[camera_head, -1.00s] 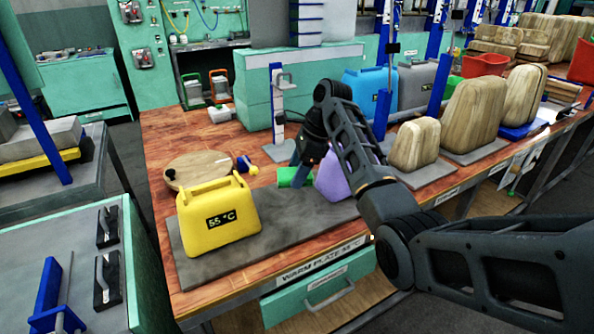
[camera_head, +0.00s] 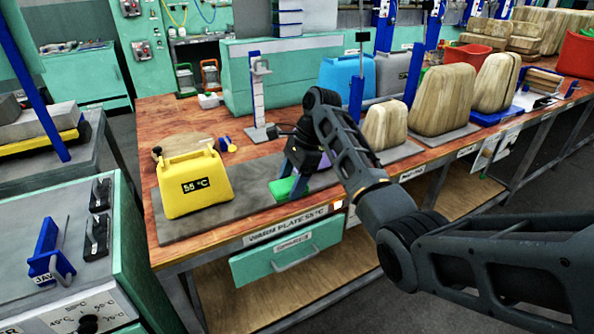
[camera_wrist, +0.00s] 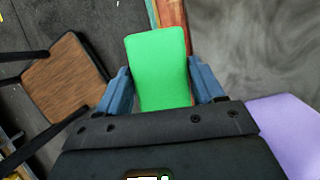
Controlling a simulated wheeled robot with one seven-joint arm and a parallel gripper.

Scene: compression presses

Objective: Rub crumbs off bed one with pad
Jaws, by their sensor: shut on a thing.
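My gripper (camera_head: 290,176) is shut on a bright green pad (camera_head: 288,188). In the wrist view the pad (camera_wrist: 160,68) sits between the blue fingers. The pad is over or near the front edge of a grey slab (camera_head: 235,205) labelled as a warm plate; I cannot tell whether it touches. A purple block (camera_head: 324,161) is close behind my gripper, partly hidden by my arm. It also shows at the lower right of the wrist view (camera_wrist: 292,125). I cannot make out crumbs or a bed marked one.
A yellow block (camera_head: 193,185) reading 55 °C stands on the slab's left part. A round wooden board (camera_head: 180,146) and a blue-and-white stand (camera_head: 257,100) are behind it. Tan blocks (camera_head: 384,125) line the right. A stool (camera_wrist: 65,80) shows in the wrist view.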

